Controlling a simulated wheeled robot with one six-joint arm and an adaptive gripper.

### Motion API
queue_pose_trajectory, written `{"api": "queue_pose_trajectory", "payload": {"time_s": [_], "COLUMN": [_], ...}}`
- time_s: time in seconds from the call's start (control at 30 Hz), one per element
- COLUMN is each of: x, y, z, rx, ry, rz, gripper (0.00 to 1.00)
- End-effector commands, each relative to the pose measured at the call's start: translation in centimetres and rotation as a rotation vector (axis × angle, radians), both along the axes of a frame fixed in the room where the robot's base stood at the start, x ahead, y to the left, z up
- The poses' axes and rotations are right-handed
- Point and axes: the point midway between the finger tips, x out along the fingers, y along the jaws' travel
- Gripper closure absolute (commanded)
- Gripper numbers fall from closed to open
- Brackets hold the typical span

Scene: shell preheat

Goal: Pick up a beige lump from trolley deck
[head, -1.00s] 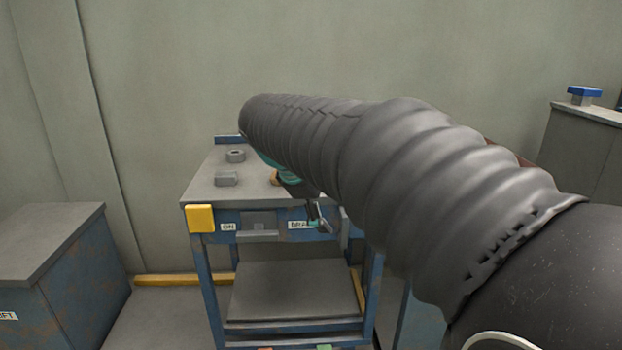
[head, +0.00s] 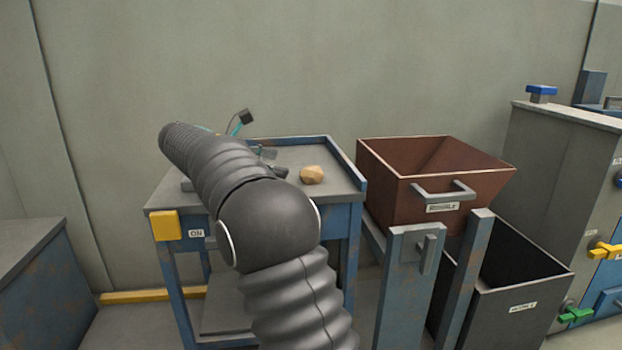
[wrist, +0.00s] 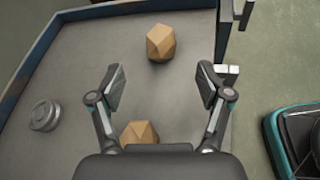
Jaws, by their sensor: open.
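One beige faceted lump (head: 312,174) lies on the grey trolley deck (head: 300,152), toward its right side in the head view. In the wrist view this deck (wrist: 80,75) holds two lumps. One lump (wrist: 160,43) lies beyond the fingertips, near the deck's rim. The other lump (wrist: 139,132) lies nearer, between the finger bases and partly hidden by the gripper body. My gripper (wrist: 161,86) is open and empty above the deck. In the head view my gripper (head: 272,162) shows just left of the visible lump, partly behind my arm, which hides much of the deck.
A grey ring-like piece (wrist: 44,115) lies on the deck's left in the wrist view. The trolley has a raised blue rim (head: 346,160) and a yellow block (head: 165,225). A brown bin (head: 390,190) with a handle and a dark open bin (head: 505,285) stand to the right.

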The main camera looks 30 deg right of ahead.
Motion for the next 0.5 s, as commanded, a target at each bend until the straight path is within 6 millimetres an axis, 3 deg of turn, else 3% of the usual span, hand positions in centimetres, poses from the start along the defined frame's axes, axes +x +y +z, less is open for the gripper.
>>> {"api": "queue_pose_trajectory", "payload": {"time_s": [0.2, 0.5], "x": [0.1, 0.2], "y": [-3.7, -5.4], "z": [-1.6, -2.3], "rx": [0.000, 0.001], "ry": [0.000, -0.001], "rz": [-0.002, 0.000], "gripper": [0.23, 0.23]}}
